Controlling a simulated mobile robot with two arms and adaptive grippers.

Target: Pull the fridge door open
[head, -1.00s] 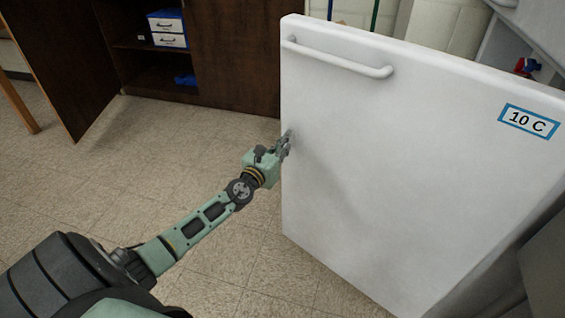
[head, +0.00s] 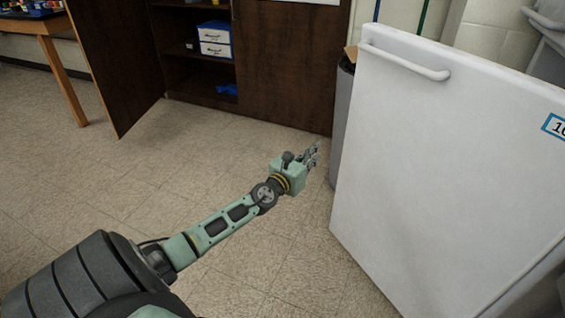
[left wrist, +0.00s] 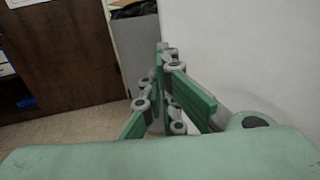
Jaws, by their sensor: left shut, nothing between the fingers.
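The white fridge door (head: 440,170) stands at the right of the head view, with a white bar handle (head: 405,62) near its upper left edge. My left gripper (head: 314,152) is left of the door's free edge and well below the handle. Its fingers are shut and empty. In the left wrist view the shut fingers (left wrist: 164,62) appear in front of a white panel, probably the fridge door (left wrist: 240,60), on the right. I cannot tell whether they touch it. My right gripper is not in view.
A grey bin (head: 341,120) with a black liner stands behind the door's left edge. A dark wooden cabinet (head: 285,70) has an open door (head: 115,65) and holds white and blue boxes (head: 214,40). A wooden table (head: 55,60) is at far left. The tiled floor (head: 90,180) is clear.

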